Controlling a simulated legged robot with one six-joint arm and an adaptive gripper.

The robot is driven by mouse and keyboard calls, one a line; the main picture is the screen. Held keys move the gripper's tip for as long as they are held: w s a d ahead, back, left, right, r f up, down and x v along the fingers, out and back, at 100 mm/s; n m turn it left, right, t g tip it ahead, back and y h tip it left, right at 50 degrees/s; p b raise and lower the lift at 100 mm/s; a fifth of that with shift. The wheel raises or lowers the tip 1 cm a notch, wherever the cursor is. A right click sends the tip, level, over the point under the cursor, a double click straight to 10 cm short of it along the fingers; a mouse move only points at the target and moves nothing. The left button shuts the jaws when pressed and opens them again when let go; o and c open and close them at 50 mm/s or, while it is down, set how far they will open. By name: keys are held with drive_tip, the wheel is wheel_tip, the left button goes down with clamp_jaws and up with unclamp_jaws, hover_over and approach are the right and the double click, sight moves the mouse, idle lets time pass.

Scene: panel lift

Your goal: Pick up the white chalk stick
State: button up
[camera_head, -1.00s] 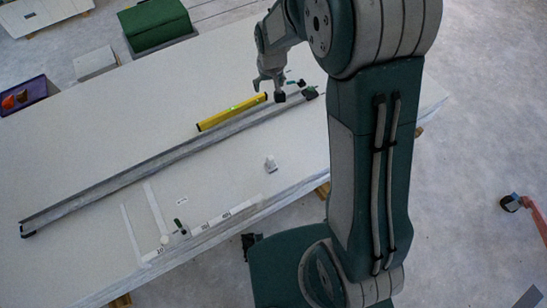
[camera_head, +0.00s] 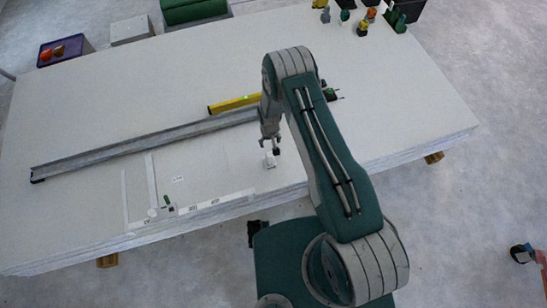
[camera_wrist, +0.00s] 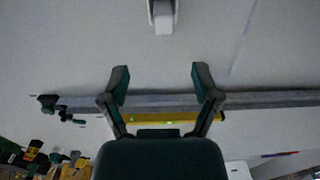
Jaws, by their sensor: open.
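A small white block-like piece (camera_head: 269,160), which looks like the chalk, lies on the large pale panel (camera_head: 120,90) near its front edge. In the wrist view this white piece (camera_wrist: 162,17) is at the top middle, partly cut off by the frame edge, and its grey sides show. My gripper (camera_head: 270,146) is just above and behind it in the head view. In the wrist view my gripper (camera_wrist: 160,80) has its two fingers spread wide with nothing between them. The white piece is beyond the fingertips and not touched.
A long grey metal channel (camera_head: 130,147) and a yellow level (camera_head: 236,103) lie behind my gripper. A white T-square (camera_head: 151,182) lies to the left. Several small coloured items (camera_head: 362,24) stand at the back. The panel around the white piece is clear.

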sight(270, 154)
drive_tip(key=f, duration=0.2)
drive_tip(key=a+f, duration=0.1)
drive_tip(key=f, duration=0.1)
drive_tip(key=shift+s+f, duration=0.15)
drive_tip(key=shift+f, duration=0.55)
drive_tip(key=shift+d+f, duration=0.35)
drive_tip(key=shift+f, duration=0.15)
wheel_tip(270, 154, down, 4)
drive_tip(key=shift+s+r, duration=0.1)
drive_tip(key=shift+r, duration=0.1)
drive_tip(key=shift+a+f, duration=0.2)
drive_tip(key=shift+f, duration=0.35)
drive_tip(key=shift+d, duration=0.15)
drive_tip(key=c, duration=1.1)
